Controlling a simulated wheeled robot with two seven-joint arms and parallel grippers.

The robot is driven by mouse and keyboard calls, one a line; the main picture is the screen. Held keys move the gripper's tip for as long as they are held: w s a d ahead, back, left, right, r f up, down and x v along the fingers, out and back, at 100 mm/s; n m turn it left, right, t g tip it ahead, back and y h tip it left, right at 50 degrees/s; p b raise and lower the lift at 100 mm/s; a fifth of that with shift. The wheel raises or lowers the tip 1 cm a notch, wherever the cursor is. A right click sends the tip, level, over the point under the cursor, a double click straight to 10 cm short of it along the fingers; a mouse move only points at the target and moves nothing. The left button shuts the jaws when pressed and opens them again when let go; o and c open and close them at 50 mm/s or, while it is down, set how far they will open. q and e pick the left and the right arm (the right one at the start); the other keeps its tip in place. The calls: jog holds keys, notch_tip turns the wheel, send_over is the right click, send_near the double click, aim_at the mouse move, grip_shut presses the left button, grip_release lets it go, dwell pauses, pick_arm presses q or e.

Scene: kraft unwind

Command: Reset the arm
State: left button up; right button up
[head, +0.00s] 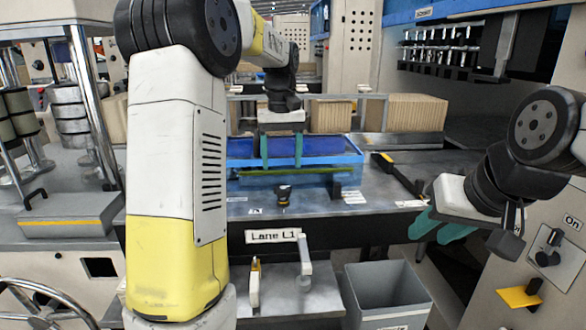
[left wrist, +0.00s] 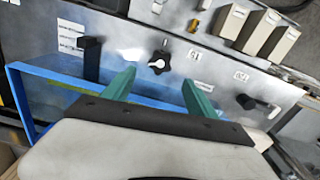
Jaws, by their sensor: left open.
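My left gripper (head: 282,152) hangs fingers-down over the blue tray (head: 345,158) in the middle of the head view. Its two teal fingers stand apart with nothing between them. In the left wrist view, the open left gripper (left wrist: 158,82) spreads above the metal bench, with the blue tray rim (left wrist: 60,74) below and to the left. My right gripper (head: 441,228) is at the right of the head view, near the grey bin; its teal fingers partly overlap, so the gap is unclear.
A black knob (head: 283,194) stands on the bench in front of the tray; it also shows in the left wrist view (left wrist: 158,63). A grey bin (head: 387,290) stands below the bench edge. A panel with a yellow part (head: 520,296) is at the lower right.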

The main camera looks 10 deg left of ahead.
pick_arm(q)
jog(key=s+d+m+t+h, duration=0.2)
jog(key=s+m+t, duration=0.2)
jog(key=s, duration=2.1)
jog(key=shift+d+f+m+t, duration=0.15)
jog(key=shift+d+m+t, duration=0.2)
jog(key=shift+t, duration=0.75)
